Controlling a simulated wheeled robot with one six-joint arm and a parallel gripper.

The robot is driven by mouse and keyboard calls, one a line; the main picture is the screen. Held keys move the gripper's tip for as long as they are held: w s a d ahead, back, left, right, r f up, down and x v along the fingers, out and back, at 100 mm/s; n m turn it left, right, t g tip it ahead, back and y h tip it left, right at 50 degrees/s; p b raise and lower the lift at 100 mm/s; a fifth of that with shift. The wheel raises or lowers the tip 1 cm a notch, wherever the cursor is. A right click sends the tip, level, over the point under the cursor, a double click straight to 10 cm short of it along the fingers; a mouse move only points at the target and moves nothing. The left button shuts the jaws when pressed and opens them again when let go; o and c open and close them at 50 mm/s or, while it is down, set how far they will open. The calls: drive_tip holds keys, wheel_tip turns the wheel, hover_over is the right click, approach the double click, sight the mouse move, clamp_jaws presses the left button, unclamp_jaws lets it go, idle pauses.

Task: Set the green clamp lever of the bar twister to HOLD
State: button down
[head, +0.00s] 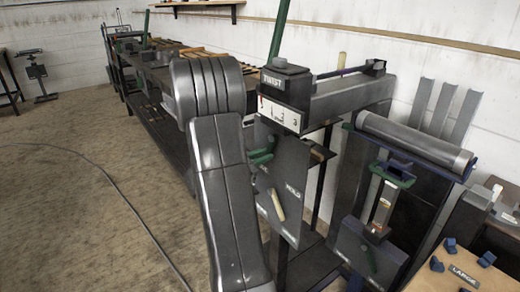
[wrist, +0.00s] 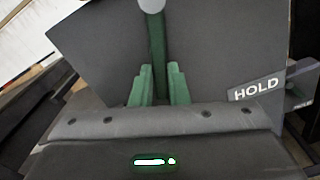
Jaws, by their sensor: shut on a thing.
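The green clamp lever (wrist: 156,45) shows in the wrist view as an upright green bar against a dark panel (wrist: 230,50), with a pale round piece at its top end. My gripper (wrist: 158,85) has its two green fingers closed on the lever's lower part. The white HOLD label (wrist: 256,88) is on the panel to the right of the lever, apart from it. In the head view, the bar twister (head: 285,85) stands right of my arm, and its HOLD label (head: 294,191) is low on the side panel. My arm hides part of that panel.
A tan handle (head: 277,205) sits on the panel below the green parts. To the right stands another machine with a grey roller (head: 415,140), and a wooden board (head: 455,270) with blue pieces. A long bench (head: 150,105) runs behind my arm. The floor at left is open, with a cable.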

drive_tip(key=n+p, duration=0.1)
drive_tip(key=s+d+n+p, duration=0.1)
drive_tip(key=n, duration=0.1)
drive_tip(key=s+n+p, duration=0.1)
drive_tip(key=p, duration=0.1)
drive_tip(key=shift+s+d+n, duration=0.2)
drive_tip(key=shift+d+n, duration=0.15)
drive_tip(key=shift+n, duration=0.05)
drive_tip(key=s+n+p, duration=0.1)
drive_tip(key=n+p, duration=0.1)
drive_tip(key=s+d+n+p, duration=0.1)
drive_tip(key=n+p, duration=0.1)
drive_tip(key=d+r+n+p, duration=0.1)
drive_tip(key=n+p, duration=0.1)
drive_tip(key=shift+s, duration=0.4)
drive_tip(key=shift+f, duration=0.1)
drive_tip(key=c, duration=1.4)
unclamp_jaws()
drive_tip(key=shift+s, duration=0.1)
drive_tip(key=v, duration=1.3)
drive_tip(key=shift+s+a, duration=0.25)
drive_tip(key=shift+a, duration=0.05)
drive_tip(key=shift+w+d, duration=0.1)
